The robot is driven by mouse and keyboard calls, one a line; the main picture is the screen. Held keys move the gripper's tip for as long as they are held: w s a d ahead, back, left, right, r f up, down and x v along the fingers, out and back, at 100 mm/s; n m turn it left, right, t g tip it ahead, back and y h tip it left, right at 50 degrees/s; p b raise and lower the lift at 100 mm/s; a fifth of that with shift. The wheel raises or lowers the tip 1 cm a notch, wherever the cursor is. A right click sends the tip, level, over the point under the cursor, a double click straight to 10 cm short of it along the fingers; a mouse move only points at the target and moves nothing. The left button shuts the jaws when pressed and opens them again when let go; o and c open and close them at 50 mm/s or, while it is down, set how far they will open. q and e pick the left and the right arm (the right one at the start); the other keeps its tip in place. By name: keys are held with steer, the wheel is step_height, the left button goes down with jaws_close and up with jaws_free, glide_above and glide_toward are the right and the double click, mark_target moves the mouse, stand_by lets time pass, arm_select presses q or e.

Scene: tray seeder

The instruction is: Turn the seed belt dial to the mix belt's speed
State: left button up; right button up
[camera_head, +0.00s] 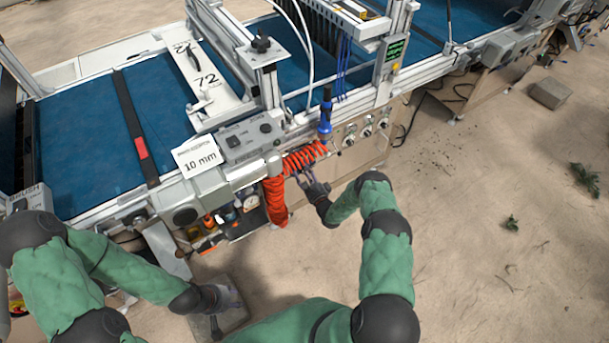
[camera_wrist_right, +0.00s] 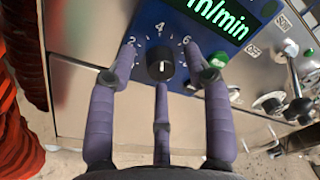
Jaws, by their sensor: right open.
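In the right wrist view a black dial (camera_wrist_right: 160,68) sits on a blue panel (camera_wrist_right: 150,28) with the numbers 2, 4 and 6 around it. Its white mark points up, roughly towards 4. A green display (camera_wrist_right: 222,15) above right shows "m/min"; its digits are cut off. My right gripper (camera_wrist_right: 161,50) is open, its fingers spread around the dial, with no clear contact seen. In the head view my right gripper (camera_head: 308,183) is at the machine's front, and the dial cannot be made out. My left gripper (camera_head: 222,298) hangs low, away from the machine; its fingers are unclear.
A red coiled hose (camera_head: 303,157) hangs beside my right gripper. A green-lettered display (camera_head: 396,49) is on an upright post. A "10 mm" card (camera_head: 198,156) stands on the machine's edge. Knobs and valves (camera_head: 366,130) line the front, right of the gripper.

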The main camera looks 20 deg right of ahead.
jaws_close()
steer(key=shift+m, duration=0.6)
stand_by(0.3)
steer(key=m, duration=0.4)
steer(key=shift+d+g+b, duration=0.1)
steer(key=shift+g+b, duration=0.2)
steer(key=m+b, duration=0.1)
steer(key=m, duration=0.4)
steer(key=shift+y, duration=0.3)
steer(key=m+b, duration=0.1)
steer(key=m, duration=0.4)
steer(key=shift+m+g+y, duration=0.4)
steer(key=m+b, duration=0.1)
steer(key=m, duration=0.2)
steer(key=shift+m+y, duration=0.3)
steer(key=shift+m, duration=0.1)
